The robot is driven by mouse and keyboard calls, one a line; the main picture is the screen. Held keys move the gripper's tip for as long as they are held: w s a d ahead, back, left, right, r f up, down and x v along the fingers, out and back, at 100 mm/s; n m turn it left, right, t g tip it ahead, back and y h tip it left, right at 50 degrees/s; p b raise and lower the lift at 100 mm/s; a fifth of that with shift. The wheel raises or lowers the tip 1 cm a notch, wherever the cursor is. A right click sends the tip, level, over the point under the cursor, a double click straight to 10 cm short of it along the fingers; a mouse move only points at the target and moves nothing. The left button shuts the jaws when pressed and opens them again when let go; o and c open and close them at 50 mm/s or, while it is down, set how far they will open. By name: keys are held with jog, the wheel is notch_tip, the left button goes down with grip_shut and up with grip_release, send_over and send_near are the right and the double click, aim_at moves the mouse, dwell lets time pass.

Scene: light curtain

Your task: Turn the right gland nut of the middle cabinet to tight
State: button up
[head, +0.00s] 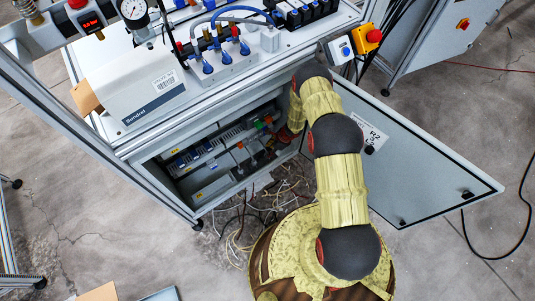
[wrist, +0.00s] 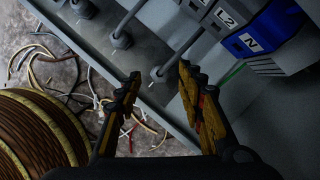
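The middle cabinet (head: 164,151) stands open below the white bench, and my arm reaches into its right side. In the wrist view a row of grey gland nuts with grey cables runs along a grey panel. The rightmost gland nut in that view (wrist: 157,74) lies between and just beyond the fingertips of my gripper (wrist: 159,80). The fingers are open, one on each side of it; I cannot tell whether they touch it. Two other gland nuts, the middle one (wrist: 122,40) and the left one (wrist: 83,9), sit further up. In the head view my gripper is mostly hidden by my arm.
The open cabinet door (head: 425,165) marked R2 is right of my arm. Loose wires (head: 250,212) lie on the floor below the cabinet. Blue and grey terminal blocks (wrist: 265,35) marked L2 and N are close to the right finger. Open floor lies left.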

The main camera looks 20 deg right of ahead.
aim_at(266, 153)
jog(key=shift+b+x, duration=0.55)
jog(key=shift+x, duration=1.25)
jog(key=shift+c, duration=0.5)
grip_shut()
